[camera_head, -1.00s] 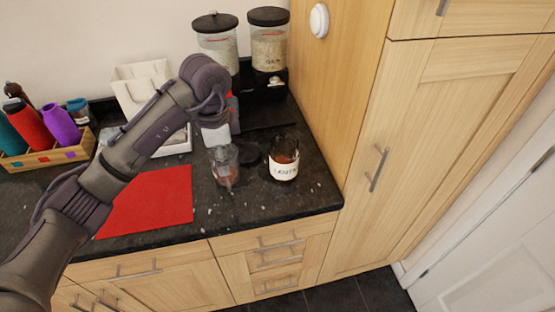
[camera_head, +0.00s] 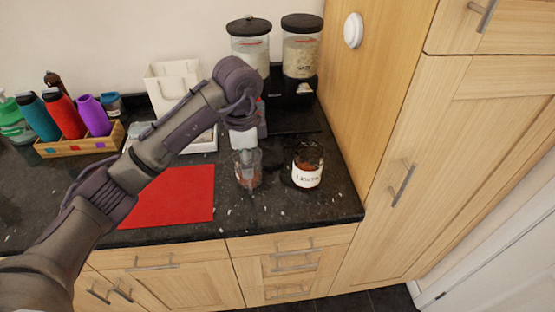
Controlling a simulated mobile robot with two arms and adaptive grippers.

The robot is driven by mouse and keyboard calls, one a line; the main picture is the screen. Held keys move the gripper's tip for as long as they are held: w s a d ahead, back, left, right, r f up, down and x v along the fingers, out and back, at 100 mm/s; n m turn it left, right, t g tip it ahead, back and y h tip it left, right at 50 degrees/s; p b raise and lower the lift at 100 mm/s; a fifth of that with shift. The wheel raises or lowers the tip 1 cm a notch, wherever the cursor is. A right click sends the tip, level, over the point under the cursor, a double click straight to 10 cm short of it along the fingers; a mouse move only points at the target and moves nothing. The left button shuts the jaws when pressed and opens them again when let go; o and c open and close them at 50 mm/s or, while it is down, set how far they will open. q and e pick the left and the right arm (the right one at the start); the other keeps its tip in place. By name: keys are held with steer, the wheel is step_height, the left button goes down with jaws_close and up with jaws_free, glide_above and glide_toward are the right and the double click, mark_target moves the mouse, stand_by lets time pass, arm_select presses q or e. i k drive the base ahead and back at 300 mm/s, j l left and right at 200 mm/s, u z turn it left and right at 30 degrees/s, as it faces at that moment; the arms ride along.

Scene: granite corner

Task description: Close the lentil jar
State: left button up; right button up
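The lentil jar (camera_head: 307,172) stands upright on the dark granite counter near the tall cabinet. It is glass, with reddish-brown contents and a white label, and its top looks open. A dark round piece (camera_head: 272,158), perhaps its lid, lies flat on the counter just left of it. My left gripper (camera_head: 247,172) points down left of the jar, apart from it. The fingers blend with a see-through, reddish shape there, so I cannot tell their opening or whether they hold anything. My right gripper is not in view.
Two dispensers with black lids (camera_head: 301,45) stand behind. A red mat (camera_head: 172,197) lies left of my gripper. A wooden crate of colourful bottles (camera_head: 80,143) and a white holder (camera_head: 168,82) are further left. The tall wooden cabinet (camera_head: 385,80) bounds the right side.

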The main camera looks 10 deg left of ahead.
mark_target(308, 158)
steer(key=j+z, duration=0.35)
steer(key=i+j+z, duration=0.15)
steer(key=z, duration=0.25)
steer(key=j+z, duration=0.35)
steer(key=l, duration=0.1)
